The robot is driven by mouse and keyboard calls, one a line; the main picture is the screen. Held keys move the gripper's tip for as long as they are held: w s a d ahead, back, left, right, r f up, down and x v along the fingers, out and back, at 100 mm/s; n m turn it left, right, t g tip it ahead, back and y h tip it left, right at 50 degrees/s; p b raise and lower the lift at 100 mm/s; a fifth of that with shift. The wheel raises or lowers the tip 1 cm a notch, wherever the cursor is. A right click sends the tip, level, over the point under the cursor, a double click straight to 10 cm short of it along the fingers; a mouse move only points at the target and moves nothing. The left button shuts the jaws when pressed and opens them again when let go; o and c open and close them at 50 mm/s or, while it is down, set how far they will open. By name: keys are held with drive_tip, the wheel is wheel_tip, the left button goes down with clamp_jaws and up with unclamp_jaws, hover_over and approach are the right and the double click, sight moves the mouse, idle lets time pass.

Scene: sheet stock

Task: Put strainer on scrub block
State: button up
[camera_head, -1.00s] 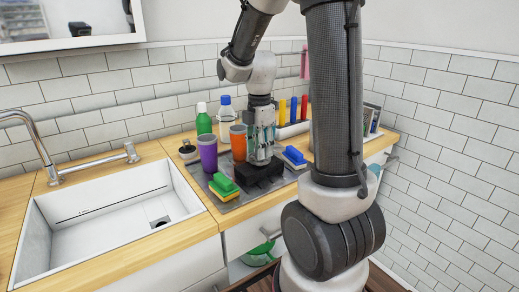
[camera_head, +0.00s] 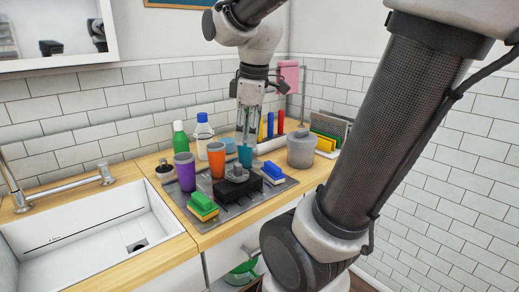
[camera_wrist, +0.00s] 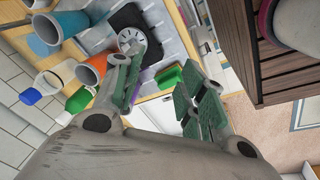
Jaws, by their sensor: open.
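The strainer (camera_head: 236,174), a grey metal disc with a raised middle, sits on top of the black scrub block (camera_head: 228,191) on the grey drain mat. In the wrist view the round strainer (camera_wrist: 131,40) lies over the black block (camera_wrist: 126,16), partly overlapped by a finger. My gripper (camera_head: 246,138) is open and empty, above and behind the block in the head view, with a clear gap to the strainer. In the wrist view its two fingers (camera_wrist: 163,95) stand apart with nothing between them.
A purple cup (camera_head: 185,171), an orange cup (camera_head: 216,160) and a teal cup (camera_head: 245,156) stand close behind the block. A green-topped sponge (camera_head: 203,206) and a blue-topped sponge (camera_head: 273,174) flank it. A lidded grey tub (camera_head: 301,150) stands right. The sink (camera_head: 90,235) is left.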

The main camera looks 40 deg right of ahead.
drive_tip(key=s+a+f+m+t, duration=0.1)
drive_tip(key=s+f+m+t, duration=0.1)
drive_tip(key=s+m, duration=0.6)
drive_tip(key=shift+a+m, duration=0.2)
drive_tip(key=shift+m, duration=0.3)
drive_tip(key=shift+f, duration=0.1)
idle(0.3)
